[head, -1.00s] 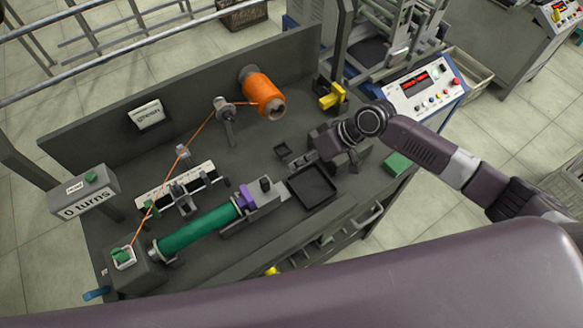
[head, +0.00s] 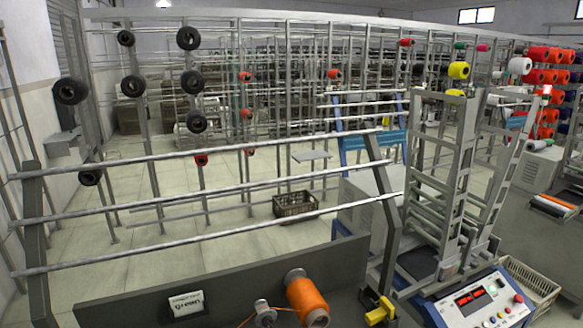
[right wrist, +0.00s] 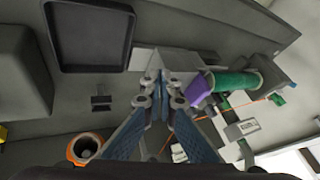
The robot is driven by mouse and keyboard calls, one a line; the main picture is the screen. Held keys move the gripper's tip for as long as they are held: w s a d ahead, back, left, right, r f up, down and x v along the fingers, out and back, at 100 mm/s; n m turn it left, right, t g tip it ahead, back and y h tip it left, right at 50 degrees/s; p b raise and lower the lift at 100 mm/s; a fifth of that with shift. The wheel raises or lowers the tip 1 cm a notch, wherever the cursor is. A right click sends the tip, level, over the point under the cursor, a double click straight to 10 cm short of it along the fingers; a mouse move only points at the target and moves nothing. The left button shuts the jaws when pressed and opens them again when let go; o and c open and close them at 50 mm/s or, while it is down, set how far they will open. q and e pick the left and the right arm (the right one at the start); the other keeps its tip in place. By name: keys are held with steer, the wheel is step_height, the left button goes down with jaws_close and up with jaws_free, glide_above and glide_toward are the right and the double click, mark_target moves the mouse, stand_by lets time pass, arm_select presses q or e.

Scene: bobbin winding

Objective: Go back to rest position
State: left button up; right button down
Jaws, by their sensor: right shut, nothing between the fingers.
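My right gripper (right wrist: 158,80) shows in the right wrist view with its fingertips together and nothing between them. It points at the grey winding bench (right wrist: 150,20). Its fingertips are left of a purple piece (right wrist: 200,86) and a green tube (right wrist: 237,82); I cannot tell its height over the bench. My left gripper is in neither current view. No arm shows in the head view, which looks out over the bench's back panel (head: 235,291). The orange thread spool (head: 308,302) is at the bottom of that view.
A black tray (right wrist: 92,68) and a small black holder (right wrist: 101,103) lie left of the right fingertips. In the head view, a control panel (head: 474,300) stands at lower right, a horizontal rail (head: 200,247) crosses the view, and a crate (head: 295,206) sits on the floor.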

steer(key=s+f+t+h, duration=0.1)
steer(key=s, duration=0.5)
steer(key=s+d+f+m+h, duration=0.1)
steer(key=s+d+m+h, duration=0.4)
steer(key=s+d, duration=0.55)
step_height(320, 180, down, 29)
steer(key=g+b, duration=0.1)
steer(key=b, duration=0.1)
arm_select(q)
step_height(320, 180, down, 4)
steer(key=shift+s+a+r+b, duration=0.1)
steer(key=shift+a+r+b, duration=0.05)
steer(key=shift+b, duration=0.7)
arm_select(e)
steer(key=s+d+f, duration=0.2)
steer(key=s+f, duration=0.6)
steer(key=s, duration=0.1)
steer(key=s+d+f+g, duration=0.1)
steer(key=s+f, duration=0.8)
steer(key=shift+d+f+h, duration=0.15)
steer(key=shift+d+h, duration=0.15)
steer(key=shift+d, duration=0.05)
